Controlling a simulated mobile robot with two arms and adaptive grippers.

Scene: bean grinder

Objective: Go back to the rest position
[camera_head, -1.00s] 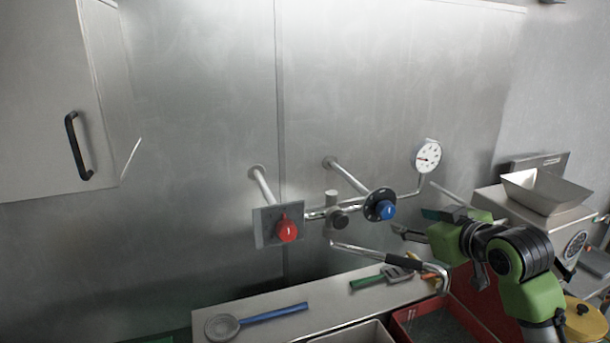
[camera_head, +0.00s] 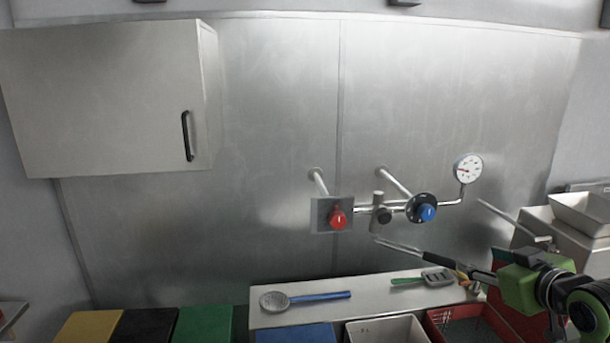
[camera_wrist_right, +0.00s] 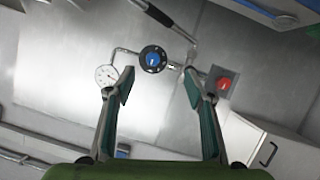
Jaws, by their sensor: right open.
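My right gripper (camera_head: 482,275) is at the lower right of the head view, near the end of the black-gripped tap spout. In the right wrist view its two teal-lined fingers (camera_wrist_right: 159,82) stand apart with nothing between them. The wall fitting has a red knob (camera_head: 337,218), a blue knob (camera_head: 428,212) and a round gauge (camera_head: 468,168). The wrist view also shows the blue knob (camera_wrist_right: 153,59), the red knob (camera_wrist_right: 224,84) and the gauge (camera_wrist_right: 106,75). My left gripper is in neither view.
A white shelf (camera_head: 345,309) holds a blue-handled strainer (camera_head: 310,297) and a green-handled tool (camera_head: 425,279). A red crate (camera_head: 450,318) and a light bin (camera_head: 385,330) stand in front. A grinder with a hopper (camera_head: 582,214) is at right. A wall cabinet (camera_head: 110,100) hangs at left.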

